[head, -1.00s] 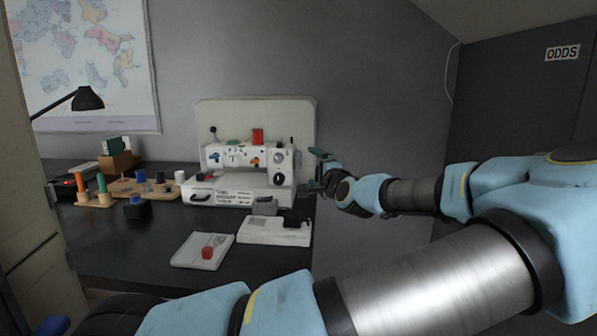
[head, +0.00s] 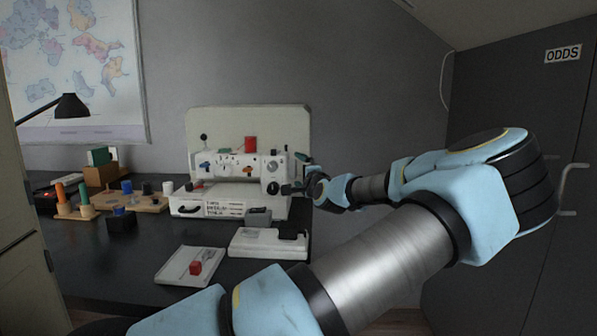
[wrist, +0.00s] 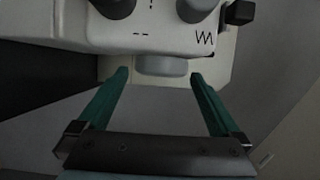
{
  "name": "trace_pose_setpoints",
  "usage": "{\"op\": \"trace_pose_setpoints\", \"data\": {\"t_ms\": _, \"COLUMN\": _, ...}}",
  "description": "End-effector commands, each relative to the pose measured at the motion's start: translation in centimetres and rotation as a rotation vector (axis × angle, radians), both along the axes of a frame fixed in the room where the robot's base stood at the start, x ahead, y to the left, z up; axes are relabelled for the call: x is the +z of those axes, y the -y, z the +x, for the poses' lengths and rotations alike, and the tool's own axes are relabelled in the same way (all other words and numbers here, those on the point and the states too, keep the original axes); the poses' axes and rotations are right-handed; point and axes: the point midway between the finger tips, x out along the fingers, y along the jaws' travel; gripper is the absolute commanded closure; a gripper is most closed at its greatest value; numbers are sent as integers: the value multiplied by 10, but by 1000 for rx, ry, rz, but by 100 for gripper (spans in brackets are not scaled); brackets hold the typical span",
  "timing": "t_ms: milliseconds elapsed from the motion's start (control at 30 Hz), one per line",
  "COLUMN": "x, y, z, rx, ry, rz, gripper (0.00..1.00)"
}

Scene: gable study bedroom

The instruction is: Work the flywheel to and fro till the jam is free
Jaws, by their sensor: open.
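The white sewing machine (head: 228,166) stands at the back of the black desk, with dials on its front. Its right end faces my gripper (head: 294,173). In the wrist view, a pale grey round part, which looks like the flywheel (wrist: 160,66), sticks out from the machine's white body (wrist: 150,36). My gripper (wrist: 160,76) is open, with one green finger on each side of the flywheel and a gap on both sides. The fingertips reach about level with it. In the head view the flywheel is not clearly visible behind my gripper.
Spools on a wooden board (head: 150,203) and a black lamp (head: 71,106) stand left. A dark cabinet (head: 510,120) is at the right.

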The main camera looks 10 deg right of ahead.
Motion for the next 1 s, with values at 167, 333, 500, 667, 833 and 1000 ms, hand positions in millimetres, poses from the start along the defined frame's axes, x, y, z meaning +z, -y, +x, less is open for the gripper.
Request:
{"op": "trace_pose_setpoints", "data": {"t_ms": 167, "x": 0, "y": -1, "z": 8, "rx": 0, "ry": 0, "rz": 0, "gripper": 0}}
{"op": "trace_pose_setpoints", "data": {"t_ms": 333, "x": 0, "y": -1, "z": 9, "rx": 0, "ry": 0, "rz": 0, "gripper": 0}}
{"op": "trace_pose_setpoints", "data": {"t_ms": 500, "x": 0, "y": -1, "z": 9, "rx": 0, "ry": 0, "rz": 0, "gripper": 12}}
{"op": "trace_pose_setpoints", "data": {"t_ms": 667, "x": 0, "y": -1, "z": 8, "rx": 0, "ry": 0, "rz": 0, "gripper": 30}}
{"op": "trace_pose_setpoints", "data": {"t_ms": 833, "x": 0, "y": -1, "z": 8, "rx": 0, "ry": 0, "rz": 0, "gripper": 50}}
{"op": "trace_pose_setpoints", "data": {"t_ms": 1000, "x": 0, "y": -1, "z": 8, "rx": 0, "ry": 0, "rz": 0, "gripper": 69}}
